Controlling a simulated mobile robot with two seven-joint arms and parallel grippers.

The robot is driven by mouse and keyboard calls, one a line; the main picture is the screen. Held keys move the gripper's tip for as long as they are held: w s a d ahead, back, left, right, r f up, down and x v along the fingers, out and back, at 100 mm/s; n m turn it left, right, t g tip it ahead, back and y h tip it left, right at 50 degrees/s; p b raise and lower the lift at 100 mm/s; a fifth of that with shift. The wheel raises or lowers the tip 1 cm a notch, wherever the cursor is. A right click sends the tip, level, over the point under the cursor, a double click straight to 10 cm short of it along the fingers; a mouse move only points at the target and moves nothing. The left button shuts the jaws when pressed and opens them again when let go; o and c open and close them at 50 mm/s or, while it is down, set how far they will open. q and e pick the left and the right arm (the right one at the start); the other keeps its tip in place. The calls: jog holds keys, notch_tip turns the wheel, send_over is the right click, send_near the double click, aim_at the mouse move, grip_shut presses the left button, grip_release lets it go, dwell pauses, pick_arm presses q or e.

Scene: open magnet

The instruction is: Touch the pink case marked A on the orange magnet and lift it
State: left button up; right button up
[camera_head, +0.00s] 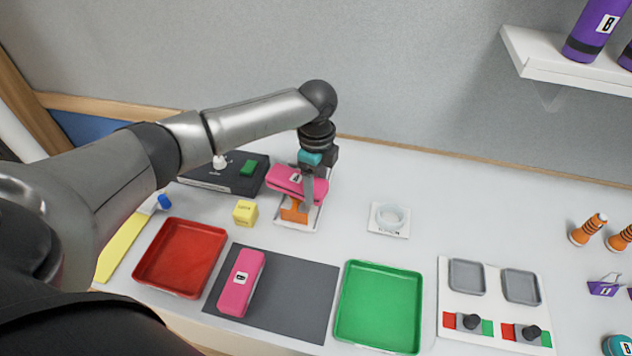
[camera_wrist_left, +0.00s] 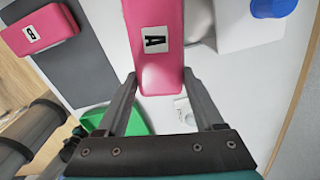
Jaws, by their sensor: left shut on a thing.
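The pink case marked A (camera_head: 285,180) is at the orange magnet (camera_head: 293,211), slightly tilted and overlapping its top in the head view. I cannot tell whether the two touch. My left gripper (camera_head: 309,188) is shut on this case from above. In the left wrist view the pink case with its A label (camera_wrist_left: 154,18) runs between the two fingers of the left gripper (camera_wrist_left: 160,78). The magnet's white base plate shows below it. The gripper hides part of the case. My right gripper is not in view.
Another pink case, marked B (camera_head: 240,284), lies on the dark grey mat (camera_head: 300,300). A red tray (camera_head: 178,258), green tray (camera_head: 378,308), yellow block (camera_head: 245,211), white ring on a plate (camera_head: 389,217) and switch panel (camera_head: 494,290) stand around. Table space right of the ring is clear.

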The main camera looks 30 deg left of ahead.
pick_arm(q)
jog(key=shift+f, duration=0.35)
dwell(0.3)
jog(key=shift+r+p, duration=1.1)
jog(key=shift+p, duration=0.05)
dwell(1.8)
jog(key=shift+r+p, duration=2.3)
jog(key=shift+p, duration=0.35)
jog(key=shift+r+p, duration=0.75)
jog(key=shift+r, duration=0.2)
